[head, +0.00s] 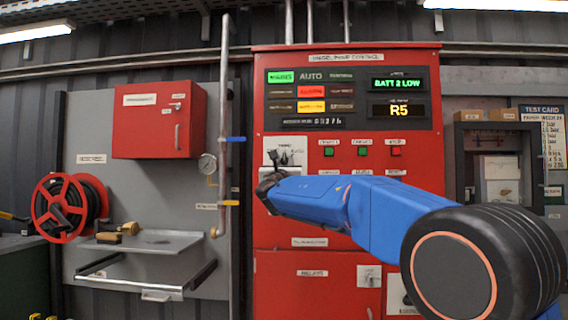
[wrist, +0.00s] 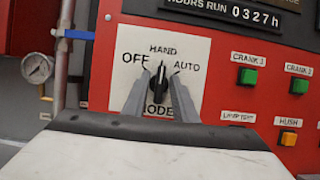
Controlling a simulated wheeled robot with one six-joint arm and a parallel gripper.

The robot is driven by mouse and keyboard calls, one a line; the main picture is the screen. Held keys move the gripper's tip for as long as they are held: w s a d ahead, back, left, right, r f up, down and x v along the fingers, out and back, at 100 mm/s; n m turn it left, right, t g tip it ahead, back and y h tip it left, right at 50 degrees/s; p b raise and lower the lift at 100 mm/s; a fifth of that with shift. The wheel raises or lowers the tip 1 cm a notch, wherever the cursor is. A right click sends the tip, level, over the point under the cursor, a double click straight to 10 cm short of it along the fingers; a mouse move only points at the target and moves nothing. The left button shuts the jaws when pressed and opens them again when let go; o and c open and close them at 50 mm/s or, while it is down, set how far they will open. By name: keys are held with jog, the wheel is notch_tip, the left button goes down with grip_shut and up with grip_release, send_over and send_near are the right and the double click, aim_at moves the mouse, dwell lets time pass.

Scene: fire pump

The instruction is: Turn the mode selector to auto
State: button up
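The mode selector is a black knob (wrist: 160,78) on a white plate (wrist: 195,50) marked OFF at left, HAND at top and AUTO at right. The knob stands about upright, in line with HAND. My gripper (wrist: 160,84) is in front of the plate, with one grey finger on each side of the knob. The fingers look apart, with narrow gaps beside the knob; contact cannot be made out. In the head view my gripper (head: 284,160) reaches the selector plate (head: 270,145), and my wrist hides its lower part.
The red cabinet (head: 275,225) has lit displays (head: 398,97) above the selector. Green and red buttons (head: 362,151) sit to its right, with an orange one (wrist: 288,138) below. A vertical pipe (head: 223,120) with a gauge (head: 207,163) stands left of the cabinet.

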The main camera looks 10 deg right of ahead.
jog(key=c, duration=0.4)
jog(key=shift+m, duration=0.3)
jog(key=m+h, duration=0.1)
jog(key=m, duration=0.2)
jog(key=m+g+h, duration=0.1)
jog(key=m+h, duration=0.1)
jog(key=m, duration=0.1)
jog(key=shift+a+g, duration=0.15)
jog(key=shift+g, duration=0.15)
jog(key=m+g+h, duration=0.1)
jog(key=m, duration=0.2)
jog(key=m+g+h, duration=0.1)
jog(key=m, duration=0.3)
jog(key=shift+g, duration=0.3)
jog(key=o, duration=0.7)
jog(key=shift+c, duration=0.2)
